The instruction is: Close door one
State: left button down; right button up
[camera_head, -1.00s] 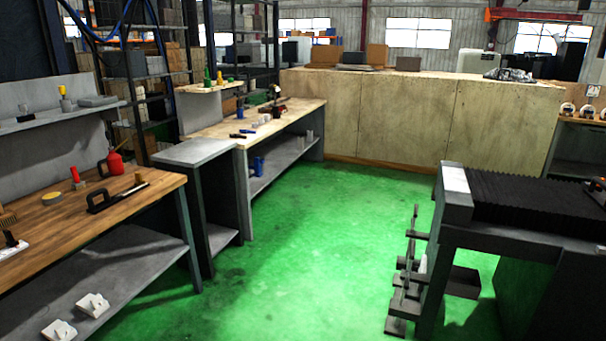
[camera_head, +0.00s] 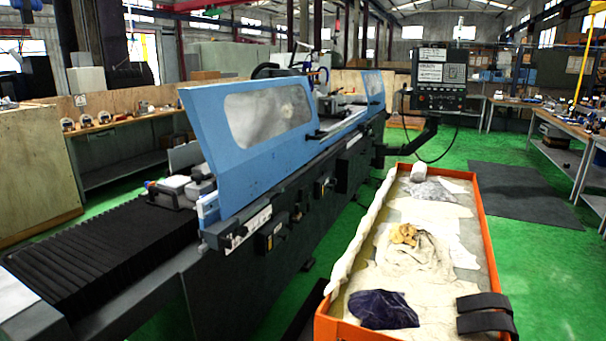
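The long cylindrical grinder (camera_head: 290,235) runs from the near left to the middle back of the head view. A large blue door (camera_head: 215,165) with a clear window stands at its near end. A second, smaller-looking blue door (camera_head: 373,85) with a window stands at its far end. A wide gap lies between the two doors, and the machine's inside shows there. No label tells which is door one.
An orange-edged tray (camera_head: 481,225) with cloths lies along the machine's front right. A control panel (camera_head: 440,80) hangs on an arm near the far door. Green floor (camera_head: 555,265) is clear at the right, with a dark mat (camera_head: 525,190). Benches stand at far right.

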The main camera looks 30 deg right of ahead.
aim_at(254, 116)
jog(key=i+j+z, duration=0.25)
jog(key=z, duration=0.15)
jog(key=i+j+z, duration=0.25)
jog(key=z, duration=0.2)
jog(key=i+j+z, duration=0.15)
jog(key=j+z, duration=0.25)
jog(key=i+j+z, duration=0.1)
jog(key=j+z, duration=0.75)
